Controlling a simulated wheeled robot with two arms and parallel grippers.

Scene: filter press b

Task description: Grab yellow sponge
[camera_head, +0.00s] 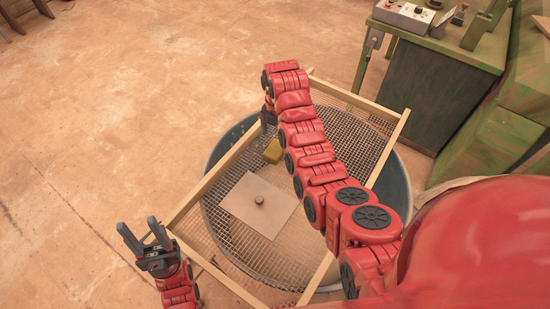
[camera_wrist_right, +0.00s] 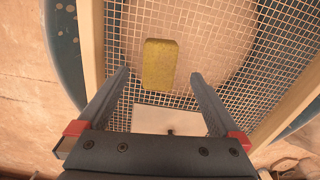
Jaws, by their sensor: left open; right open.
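A yellow sponge (camera_head: 273,152) lies on the wire mesh of a wooden-framed screen (camera_head: 206,184) set over a round metal tub. In the right wrist view the sponge (camera_wrist_right: 159,65) shows whole, just beyond the fingertips and between their lines. My right gripper (camera_wrist_right: 160,75) is open and empty, pointing at the mesh; in the head view it is mostly hidden at the end of the red arm (camera_head: 268,113), close to the sponge's upper left. My left gripper (camera_head: 140,236) is open and empty, left of the frame, away from the sponge.
A pale square plate with a knob (camera_head: 245,208) lies on the mesh near the sponge; it also shows in the right wrist view (camera_wrist_right: 150,118). A green machine (camera_head: 430,85) stands at upper right. The floor at left is clear.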

